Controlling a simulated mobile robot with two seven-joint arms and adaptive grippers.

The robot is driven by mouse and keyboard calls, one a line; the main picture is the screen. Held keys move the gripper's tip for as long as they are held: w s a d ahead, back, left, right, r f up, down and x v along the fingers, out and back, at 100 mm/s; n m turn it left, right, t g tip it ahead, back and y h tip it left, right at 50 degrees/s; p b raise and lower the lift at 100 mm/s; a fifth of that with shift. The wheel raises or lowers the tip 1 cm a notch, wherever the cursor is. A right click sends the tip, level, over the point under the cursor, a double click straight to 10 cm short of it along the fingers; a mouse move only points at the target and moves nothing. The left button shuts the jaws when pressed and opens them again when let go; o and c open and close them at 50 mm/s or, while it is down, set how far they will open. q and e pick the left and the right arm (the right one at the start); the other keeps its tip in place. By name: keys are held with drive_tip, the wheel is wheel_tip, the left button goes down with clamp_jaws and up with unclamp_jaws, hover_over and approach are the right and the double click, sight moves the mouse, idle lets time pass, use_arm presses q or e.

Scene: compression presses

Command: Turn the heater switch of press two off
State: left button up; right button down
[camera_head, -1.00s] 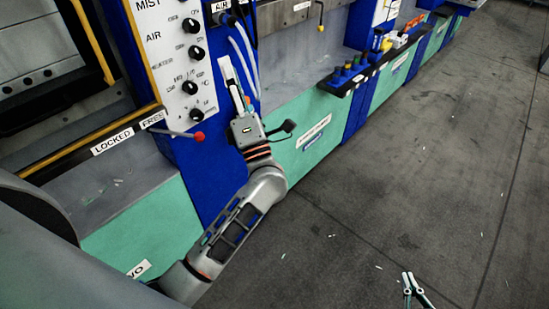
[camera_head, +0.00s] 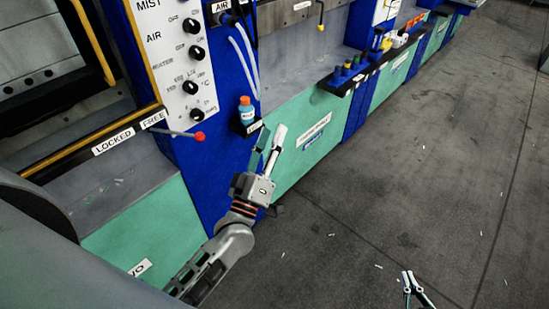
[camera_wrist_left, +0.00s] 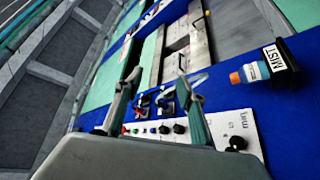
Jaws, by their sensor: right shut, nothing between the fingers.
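A white control panel (camera_head: 175,80) with a column of black knobs stands at upper left in the head view. The knob beside the HEATER label, the heater switch (camera_head: 198,53), is black; its setting is too small to read. My left gripper (camera_head: 270,138) is below and right of the panel, apart from it, with nothing between its fingers. In the left wrist view its two fingers (camera_wrist_left: 156,98) stand apart, and a white panel with knobs (camera_wrist_left: 215,130) lies behind them. My right gripper (camera_head: 412,284) is shut over the floor at the bottom of the head view.
A blue bottle with an orange cap (camera_head: 246,110) sits in a holder just above my left gripper. A red-tipped lever (camera_head: 198,136) sticks out below the panel. A black rack (camera_head: 350,74) with coloured items is further right. Open floor (camera_head: 420,180) lies right.

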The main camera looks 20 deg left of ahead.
use_arm(q)
wheel_tip(320, 180, down, 6)
drive_tip(key=s+d+m+g+h, duration=0.1)
drive_tip(key=m+g+h, duration=0.1)
drive_tip(key=m, duration=0.1)
drive_tip(key=shift+s+d+r, duration=0.15)
drive_tip(key=shift+s+d, duration=0.15)
